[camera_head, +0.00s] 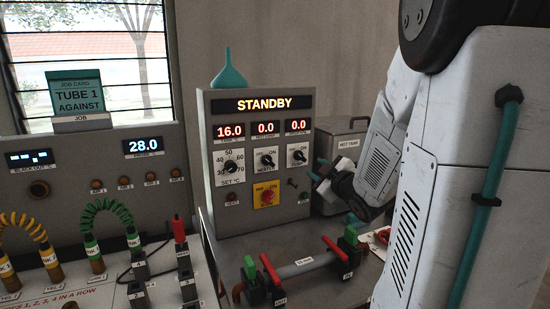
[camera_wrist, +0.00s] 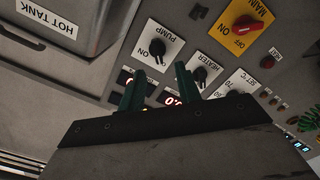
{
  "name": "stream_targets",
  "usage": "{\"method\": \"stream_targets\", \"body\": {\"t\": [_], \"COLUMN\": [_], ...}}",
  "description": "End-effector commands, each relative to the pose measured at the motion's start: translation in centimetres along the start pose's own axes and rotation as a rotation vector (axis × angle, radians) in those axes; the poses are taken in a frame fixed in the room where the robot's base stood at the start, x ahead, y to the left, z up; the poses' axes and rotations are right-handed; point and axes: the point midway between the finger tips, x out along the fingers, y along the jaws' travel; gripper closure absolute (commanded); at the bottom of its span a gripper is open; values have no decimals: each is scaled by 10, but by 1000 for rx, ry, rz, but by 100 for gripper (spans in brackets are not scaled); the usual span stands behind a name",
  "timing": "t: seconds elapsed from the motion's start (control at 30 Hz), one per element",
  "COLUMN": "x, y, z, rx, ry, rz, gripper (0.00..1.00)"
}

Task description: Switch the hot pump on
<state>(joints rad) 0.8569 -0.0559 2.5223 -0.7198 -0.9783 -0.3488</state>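The pump knob (camera_head: 298,156) is a black rotary knob on a white plate at the right of the grey control panel (camera_head: 222,208). In the wrist view the pump knob (camera_wrist: 158,46) lies just beyond the fingertips, its ON mark beside it; I cannot tell its exact setting. My gripper (camera_head: 318,168) is at the panel's right edge. In the wrist view my gripper (camera_wrist: 159,68) has its two green fingers apart, with nothing between them. The fingers look clear of the knob. The panel's display (camera_head: 262,104) reads STANDBY.
The heater knob (camera_head: 266,160) is left of the pump knob, with the yellow-backed red main switch (camera_head: 267,196) below. The hot tank (camera_head: 346,136) stands behind my gripper. A pipe with red-handled valves (camera_head: 305,267) lies on the bench below. A teal funnel (camera_head: 229,76) tops the panel.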

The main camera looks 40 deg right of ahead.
Motion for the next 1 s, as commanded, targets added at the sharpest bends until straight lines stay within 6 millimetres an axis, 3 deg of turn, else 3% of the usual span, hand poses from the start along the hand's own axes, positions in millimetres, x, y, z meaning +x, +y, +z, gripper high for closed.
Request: {"method": "stream_targets", "body": {"t": [0.27, 0.87, 1.0], "x": [8, 90, 91], "y": [4, 5, 6], "z": [1, -4, -4], "rx": [-12, -12, -12], "ry": [52, 51, 50], "rz": [14, 14, 15], "gripper": [66, 66, 66]}}
